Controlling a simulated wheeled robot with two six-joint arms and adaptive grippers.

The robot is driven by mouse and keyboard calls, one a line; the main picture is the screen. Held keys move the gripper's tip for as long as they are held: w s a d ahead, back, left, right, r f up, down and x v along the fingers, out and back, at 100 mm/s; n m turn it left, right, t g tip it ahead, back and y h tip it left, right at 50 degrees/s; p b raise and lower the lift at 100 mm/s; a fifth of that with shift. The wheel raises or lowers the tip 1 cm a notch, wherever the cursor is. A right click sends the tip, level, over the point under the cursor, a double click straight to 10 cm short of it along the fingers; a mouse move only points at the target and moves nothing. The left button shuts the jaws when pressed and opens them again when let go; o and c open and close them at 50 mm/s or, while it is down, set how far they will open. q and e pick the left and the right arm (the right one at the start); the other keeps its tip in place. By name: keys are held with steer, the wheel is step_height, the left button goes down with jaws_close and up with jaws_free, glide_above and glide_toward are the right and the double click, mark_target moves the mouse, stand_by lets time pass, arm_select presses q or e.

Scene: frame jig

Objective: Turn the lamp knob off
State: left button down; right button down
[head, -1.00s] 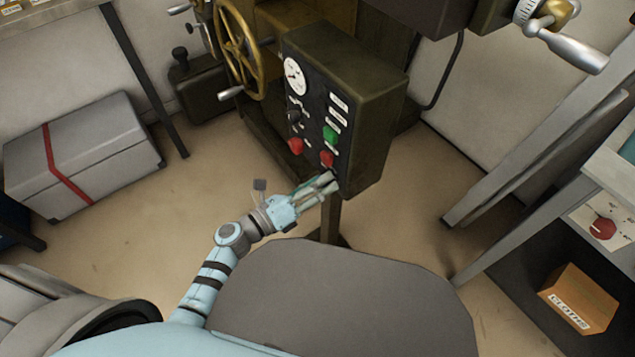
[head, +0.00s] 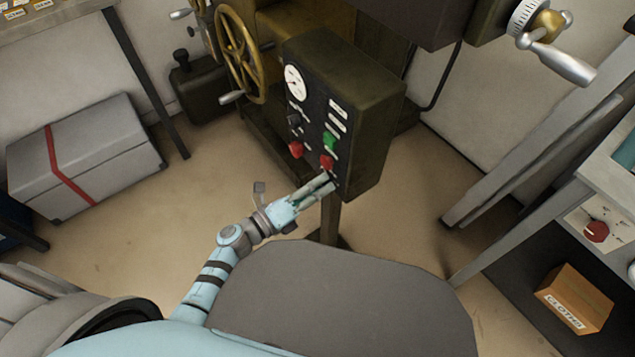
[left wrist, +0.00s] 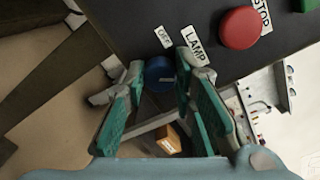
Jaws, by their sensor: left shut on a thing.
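The lamp knob (left wrist: 159,73) is a round blue knob low on the control panel. It shows in the left wrist view between my left gripper's fingertips, beside labels reading OFF (left wrist: 163,38) and LAMP (left wrist: 194,42). In the head view the fingers hide it. My left gripper (head: 331,180) is at the lower edge of the dark control box (head: 368,95), shut on the knob, with a fingertip on each side of it (left wrist: 160,75). Which way the knob points cannot be made out. My right gripper is not in view.
A red STOP button (left wrist: 239,28) sits close to the knob, and a green button (head: 330,139) is above it. A red knob (head: 296,149), a black knob (head: 294,119) and a gauge (head: 295,82) share the panel. A brass handwheel (head: 241,50) stands left of the box.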

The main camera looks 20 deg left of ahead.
arm_select(q)
steer(key=n+p, duration=0.2)
steer(key=n, duration=0.1)
steer(key=shift+r+n, duration=0.1)
steer(key=shift+n, duration=0.3)
steer(key=n+p, duration=0.1)
steer(key=n, duration=0.1)
steer(key=shift+n+p, duration=0.3)
steer(key=shift+p, duration=0.05)
steer(key=shift+n, duration=0.4)
steer(key=shift+n+g+p, duration=0.4)
steer(key=shift+n+p, duration=1.05)
steer(key=shift+n, duration=2.35)
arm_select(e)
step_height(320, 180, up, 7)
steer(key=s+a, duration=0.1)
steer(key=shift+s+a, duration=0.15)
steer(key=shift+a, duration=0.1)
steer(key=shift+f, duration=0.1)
arm_select(q)
steer(key=c, duration=1.3)
jaws_free()
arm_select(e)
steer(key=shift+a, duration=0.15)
